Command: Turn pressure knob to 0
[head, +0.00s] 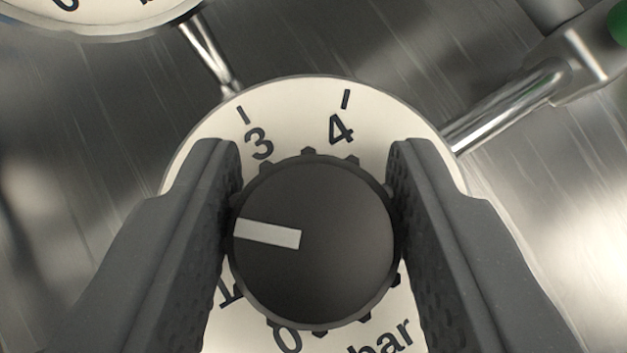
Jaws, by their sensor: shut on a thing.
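The pressure knob (330,265) is round and black with a notched edge, in the middle of the head view. Its white pointer line (267,233) points left and slightly up, toward my left finger. The white dial (293,97) behind it shows 3 and 4 at the top, 1 at the lower left, 0 at the bottom and "bar" at the lower right. My gripper (315,240) is shut on the knob, one finger on each side. The left finger hides the dial between 1 and 3, where the pointer aims.
Part of another white dial (100,22) shows at the top left. A thin metal rod (208,52) runs between the two dials. A metal pipe (510,103) leads to a fitting with a green part (619,22) at the upper right. Brushed metal lies behind.

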